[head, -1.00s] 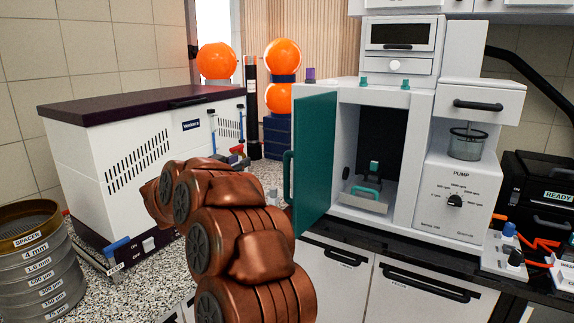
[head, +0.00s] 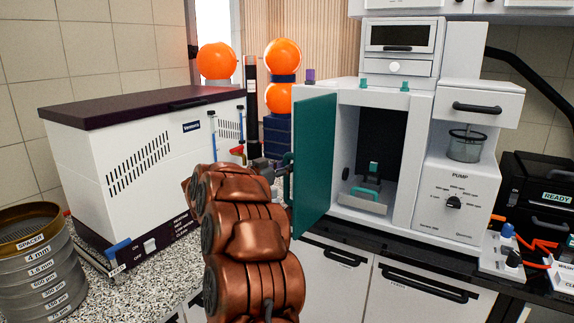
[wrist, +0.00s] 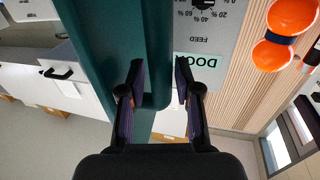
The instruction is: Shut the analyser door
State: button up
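The teal analyser door (head: 315,165) stands open, swung out on the left of the white analyser cabinet (head: 347,150). Its teal handle (head: 287,178) is on the door's left side. In the head view my gripper (head: 280,168) is at the handle, partly hidden by my copper-coloured arm. In the wrist view the door (wrist: 95,50) is at left, and my gripper's (wrist: 160,75) two dark fingers are apart, one on each side of the teal handle (wrist: 158,60). I cannot tell whether either finger touches it.
A white machine with a dark lid (head: 140,110) stands to the left. A stack of sieves (head: 42,265) is at lower left. Orange spheres (head: 282,57) stand behind the door. The pump unit (head: 460,180) is right of the open chamber.

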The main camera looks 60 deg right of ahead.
jog(key=shift+d, duration=0.25)
jog(key=shift+c, duration=0.4)
grip_shut()
